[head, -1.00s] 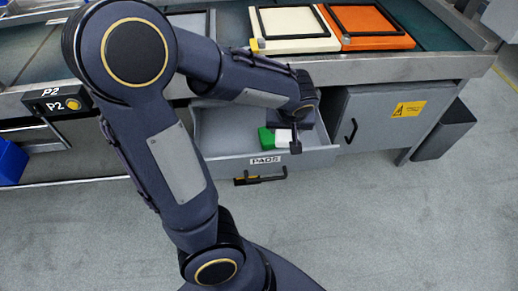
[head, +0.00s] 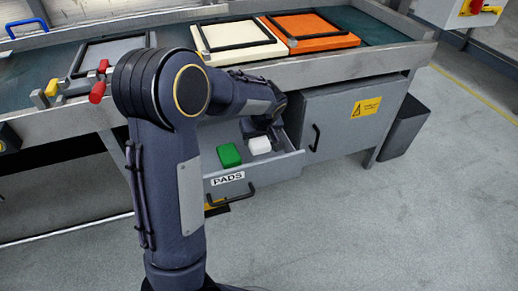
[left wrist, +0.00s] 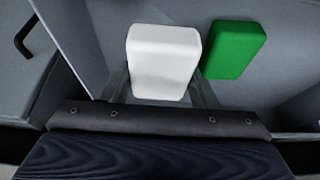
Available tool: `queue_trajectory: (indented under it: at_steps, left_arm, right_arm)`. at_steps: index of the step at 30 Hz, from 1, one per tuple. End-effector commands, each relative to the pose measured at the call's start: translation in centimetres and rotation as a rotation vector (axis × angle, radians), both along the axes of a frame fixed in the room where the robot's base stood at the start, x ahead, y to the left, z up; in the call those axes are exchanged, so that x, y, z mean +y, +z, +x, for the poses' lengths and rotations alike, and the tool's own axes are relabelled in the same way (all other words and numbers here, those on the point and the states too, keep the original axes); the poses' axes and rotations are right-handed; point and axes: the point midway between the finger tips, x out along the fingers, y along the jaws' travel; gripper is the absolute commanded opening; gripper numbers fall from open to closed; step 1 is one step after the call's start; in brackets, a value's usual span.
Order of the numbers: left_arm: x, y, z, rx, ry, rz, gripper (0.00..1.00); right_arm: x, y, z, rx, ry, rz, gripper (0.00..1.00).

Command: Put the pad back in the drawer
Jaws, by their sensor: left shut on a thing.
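The drawer (head: 270,175), labelled PADS, stands open under the bench. A white pad (head: 259,145) is at the drawer; it also shows in the left wrist view (left wrist: 163,55). My left gripper (head: 272,133) reaches down over the drawer and is shut on the white pad, with its fingers on either side of it in the left wrist view (left wrist: 160,88). A green pad (head: 229,155) is in the drawer beside the white one, also in the left wrist view (left wrist: 234,50). I cannot tell whether the white pad touches the drawer floor. My right gripper is not in view.
The bench top holds a cream frame block (head: 234,37), an orange one (head: 311,31) and a grey one (head: 110,52). A closed cabinet (head: 345,118) with a yellow label is right of the drawer. A dark bin (head: 404,125) stands further right. The floor in front is clear.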

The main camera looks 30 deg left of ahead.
Motion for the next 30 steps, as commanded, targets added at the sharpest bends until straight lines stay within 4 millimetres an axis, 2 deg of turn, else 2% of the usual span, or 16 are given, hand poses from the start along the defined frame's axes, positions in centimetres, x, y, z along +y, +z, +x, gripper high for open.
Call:
queue_trajectory:
  at_steps: [7, 13, 25, 26, 30]
  left_arm:
    - [0.0, -1.5, 1.2, -0.001, 0.0, -0.001, 0.32]
    - [0.1, -4.5, 1.3, 0.001, -0.001, -0.001, 0.32]
    - [0.1, -5.0, 1.3, -0.001, 0.0, -0.001, 0.32]
    - [0.1, -4.8, 1.3, -0.001, 0.0, -0.001, 0.58]
    - [0.1, -4.8, 1.3, -0.001, 0.0, -0.001, 0.76]
  right_arm:
    - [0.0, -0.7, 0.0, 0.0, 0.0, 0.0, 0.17]
    - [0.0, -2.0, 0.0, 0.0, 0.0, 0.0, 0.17]
    - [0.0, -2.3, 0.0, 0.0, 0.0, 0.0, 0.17]
    - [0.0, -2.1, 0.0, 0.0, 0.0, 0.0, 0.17]
    - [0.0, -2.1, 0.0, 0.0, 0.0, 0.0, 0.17]
